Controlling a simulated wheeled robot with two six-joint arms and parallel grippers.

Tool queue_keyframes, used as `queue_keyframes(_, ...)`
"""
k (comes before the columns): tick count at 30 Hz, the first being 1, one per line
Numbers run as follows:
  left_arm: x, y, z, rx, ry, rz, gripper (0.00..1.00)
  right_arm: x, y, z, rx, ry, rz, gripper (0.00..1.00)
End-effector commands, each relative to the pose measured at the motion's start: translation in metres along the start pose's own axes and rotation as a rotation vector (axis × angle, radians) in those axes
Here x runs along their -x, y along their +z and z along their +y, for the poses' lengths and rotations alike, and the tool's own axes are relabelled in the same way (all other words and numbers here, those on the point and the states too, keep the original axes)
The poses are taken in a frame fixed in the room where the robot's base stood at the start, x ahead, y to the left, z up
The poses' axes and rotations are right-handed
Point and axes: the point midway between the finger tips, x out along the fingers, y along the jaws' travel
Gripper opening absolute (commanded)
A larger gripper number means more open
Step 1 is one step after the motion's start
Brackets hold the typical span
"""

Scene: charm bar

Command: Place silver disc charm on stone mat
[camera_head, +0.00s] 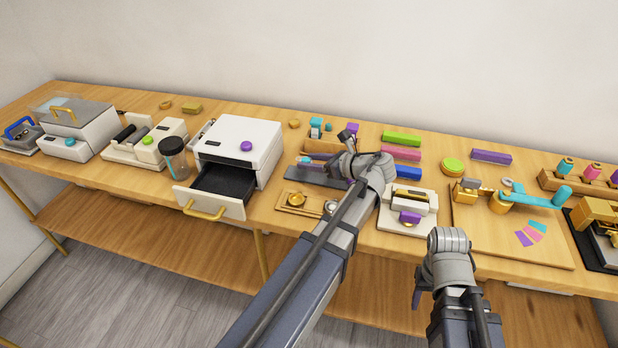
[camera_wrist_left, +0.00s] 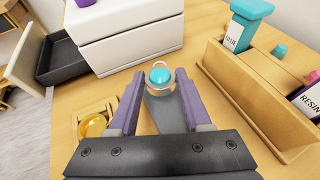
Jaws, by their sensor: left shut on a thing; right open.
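My left gripper (camera_head: 313,163) reaches leftward over the dark grey stone mat (camera_head: 318,179). In the left wrist view its two purple fingers (camera_wrist_left: 160,82) are closed on a small round charm with a teal dome and a pale ring (camera_wrist_left: 160,75). The grey mat shows between and below the fingers; I cannot tell whether the charm touches it. A silver disc charm (camera_head: 331,207) lies at the right end of a small wooden tray (camera_head: 313,208), partly beside my left arm. A gold charm (camera_head: 296,199) lies in its left part. My right gripper (camera_head: 417,297) hangs open in front of the table.
A white machine (camera_head: 240,140) with an open drawer (camera_head: 212,204) stands left of the mat. A wooden rack with a glue bottle (camera_wrist_left: 238,28) stands close on the right in the wrist view. A white press (camera_head: 407,213) and a wooden board (camera_head: 500,248) lie to the right.

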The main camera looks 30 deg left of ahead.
Motion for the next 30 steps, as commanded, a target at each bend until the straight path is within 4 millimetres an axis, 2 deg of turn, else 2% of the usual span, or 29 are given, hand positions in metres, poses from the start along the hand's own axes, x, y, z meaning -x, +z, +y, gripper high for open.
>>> queue_keyframes(5,-0.002,-0.005,0.000,0.000,0.000,0.000,0.00,-0.005,0.000,-0.001,0.000,0.000,0.000,0.50)
queue_keyframes(13,-0.014,-0.034,0.000,0.000,0.000,0.000,0.00,-0.036,-0.002,-0.003,0.000,0.000,0.000,0.50)
queue_keyframes(27,-0.016,-0.038,0.000,0.000,0.000,0.000,0.00,-0.041,-0.002,-0.004,0.000,0.000,0.000,0.50)
queue_keyframes(28,-0.015,-0.036,0.000,0.000,0.000,0.000,0.52,-0.039,-0.002,-0.004,0.000,0.000,0.000,0.50)
queue_keyframes(30,-0.015,-0.036,0.000,0.000,0.000,0.000,0.60,-0.039,-0.002,-0.004,0.000,0.000,0.000,0.50)
